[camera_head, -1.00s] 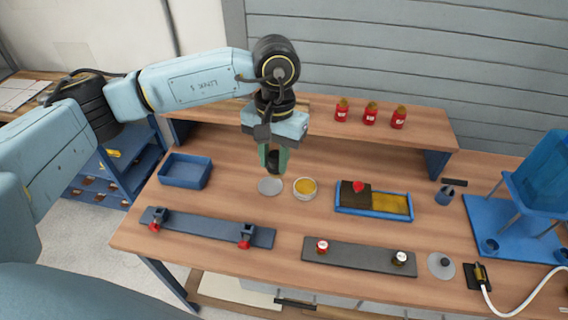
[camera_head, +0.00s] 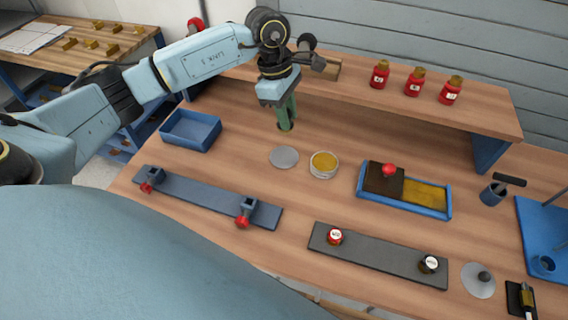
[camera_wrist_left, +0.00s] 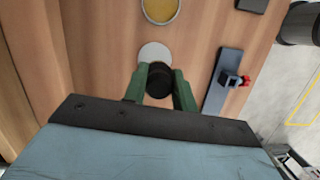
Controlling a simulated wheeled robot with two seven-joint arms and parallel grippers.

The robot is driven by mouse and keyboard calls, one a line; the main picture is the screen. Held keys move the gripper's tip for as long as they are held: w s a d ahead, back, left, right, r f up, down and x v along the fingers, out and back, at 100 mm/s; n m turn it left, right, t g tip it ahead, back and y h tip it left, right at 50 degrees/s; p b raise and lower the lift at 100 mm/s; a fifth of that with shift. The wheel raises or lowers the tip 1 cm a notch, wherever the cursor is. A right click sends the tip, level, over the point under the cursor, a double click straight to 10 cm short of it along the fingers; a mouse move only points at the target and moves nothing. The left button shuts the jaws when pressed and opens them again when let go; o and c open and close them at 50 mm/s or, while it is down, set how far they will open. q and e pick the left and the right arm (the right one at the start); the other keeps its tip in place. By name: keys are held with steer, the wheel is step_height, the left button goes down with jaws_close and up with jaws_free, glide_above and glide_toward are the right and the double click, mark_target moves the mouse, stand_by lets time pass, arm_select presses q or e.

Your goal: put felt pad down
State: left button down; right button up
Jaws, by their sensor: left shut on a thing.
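My left gripper (camera_head: 287,116) points down, its green fingers shut on a dark round piece, which I take to be the felt pad (camera_wrist_left: 160,80). In the head view the fingers mostly hide it. The gripper is above the bench, just behind a flat grey disc (camera_head: 284,157); the disc also shows beyond the fingers in the left wrist view (camera_wrist_left: 154,52). I cannot tell how high the pad is held. A round tin with yellow contents (camera_head: 323,164) stands right of the disc. My right gripper is not in view.
A blue bin (camera_head: 191,130) stands at left. A blue tray (camera_head: 405,207) with a red-knobbed dark block (camera_head: 384,181) lies right of the tin. Two dark bars (camera_head: 205,196) (camera_head: 380,256) lie in front. Red jars (camera_head: 414,81) stand on the raised shelf behind.

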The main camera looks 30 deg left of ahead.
arm_select(q)
steer(key=shift+a+f+n, duration=0.25)
steer(key=shift+f+n, duration=0.15)
steer(key=shift+f, duration=0.05)
steer(key=x, duration=0.2)
steer(key=a+x, duration=0.1)
steer(key=x, duration=0.2)
steer(key=shift+a+f, duration=0.1)
steer(key=shift+f, duration=0.05)
steer(key=shift+a+b+x, duration=0.2)
steer(key=shift+a+x, duration=0.05)
steer(key=shift+x, duration=0.9)
steer(key=shift+a+b+x, duration=0.15)
steer(key=shift+a+x, duration=0.1)
steer(key=shift+x, duration=0.9)
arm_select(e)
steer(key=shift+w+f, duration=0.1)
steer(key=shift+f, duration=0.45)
arm_select(q)
steer(key=shift+f, duration=0.2)
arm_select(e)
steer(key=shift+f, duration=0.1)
arm_select(q)
steer(key=c, duration=1.1)
jaws_free()
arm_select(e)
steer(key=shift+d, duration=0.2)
